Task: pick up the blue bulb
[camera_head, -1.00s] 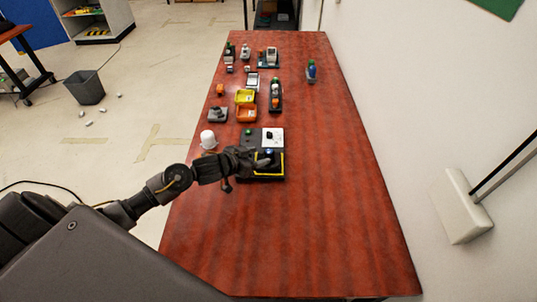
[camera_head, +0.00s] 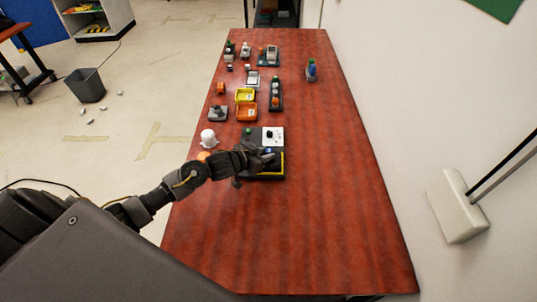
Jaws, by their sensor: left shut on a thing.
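My left gripper (camera_head: 266,158) reaches in from the left over a black box with a yellow edge (camera_head: 282,163) on the red-brown table. It is shut on a small blue bulb (camera_head: 269,150), of which only a little blue shows at the fingers. The fingers are dark and small, and they hide most of the bulb and part of the box. I cannot tell how far the bulb is above the box. My right gripper is not in view.
Behind the box stand a dark unit with a green button (camera_head: 248,131) and a white panel with a black knob (camera_head: 273,136). A white dome (camera_head: 208,138), yellow tray (camera_head: 245,95) and orange tray (camera_head: 246,113) are nearby. The table's right and front are clear.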

